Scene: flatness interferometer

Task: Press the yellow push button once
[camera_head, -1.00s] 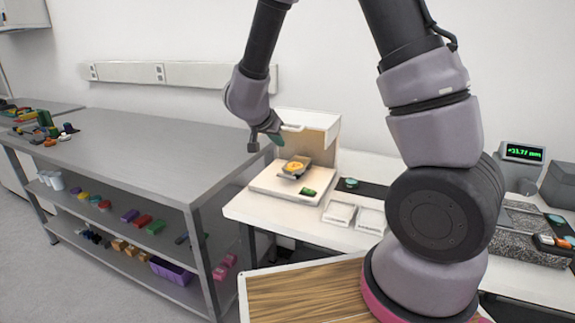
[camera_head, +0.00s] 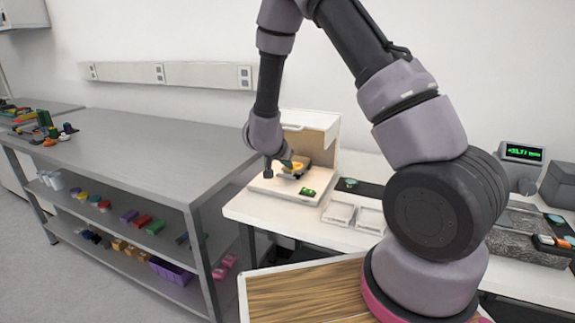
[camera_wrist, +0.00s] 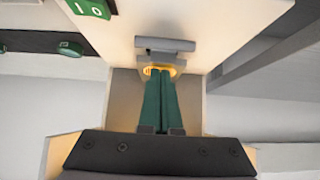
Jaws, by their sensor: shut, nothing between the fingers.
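The yellow push button (camera_head: 300,160) is on a grey mount in the white instrument with a tan hood (camera_head: 317,129). My gripper (camera_head: 289,166) is shut and empty, pointing down right at the button and partly hiding it. In the wrist view, the two green fingers (camera_wrist: 160,76) lie together, with their tips over the yellow button (camera_wrist: 172,70), whose rim shows around them. I cannot tell whether the tips touch it or whether it is pushed in.
A green I/O rocker switch (camera_head: 308,192) sits on the instrument's front base. A round green knob (camera_head: 351,183) is on a black strip to the right, near white trays (camera_head: 339,213). A grey metal shelf table (camera_head: 130,140) stands at left.

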